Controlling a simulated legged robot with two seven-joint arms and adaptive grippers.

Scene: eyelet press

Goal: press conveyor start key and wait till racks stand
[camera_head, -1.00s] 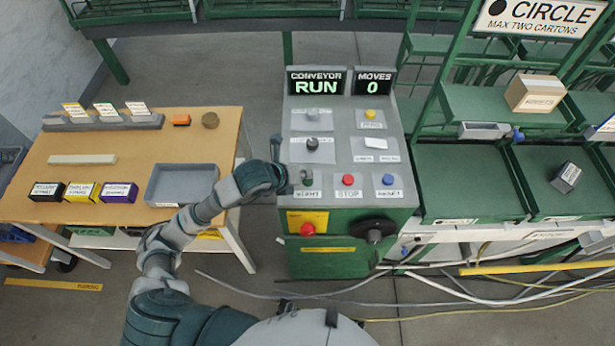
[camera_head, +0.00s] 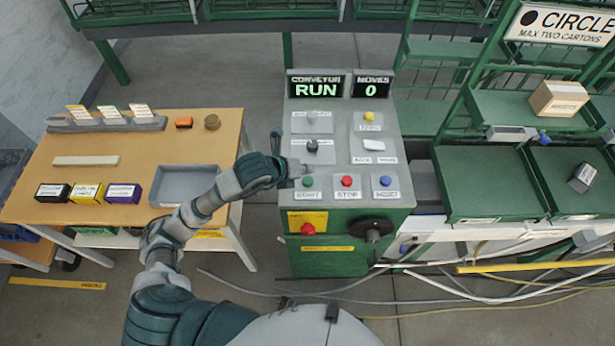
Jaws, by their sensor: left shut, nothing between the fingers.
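The control panel (camera_head: 345,150) stands in the middle, its displays reading "CONVEYOR RUN" (camera_head: 316,88) and "MOVES 0" (camera_head: 371,88). The green start key (camera_head: 308,182) shows at the panel's front left, beside the red stop key (camera_head: 347,182) and blue reset key (camera_head: 386,182). My left gripper (camera_head: 296,168) is shut and empty, just behind and left of the start key, apart from it. The green rack (camera_head: 490,185) stands to the right of the panel, with a carton (camera_head: 558,98) on its upper shelf and a dark box (camera_head: 582,178) in a lower tray. My right gripper is not in view.
A wooden table (camera_head: 125,170) at left holds a grey tray (camera_head: 183,184), several small boxes and cards. A red button (camera_head: 308,230) and black knob (camera_head: 372,235) are on the panel's front. Cables (camera_head: 440,285) lie on the floor at right.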

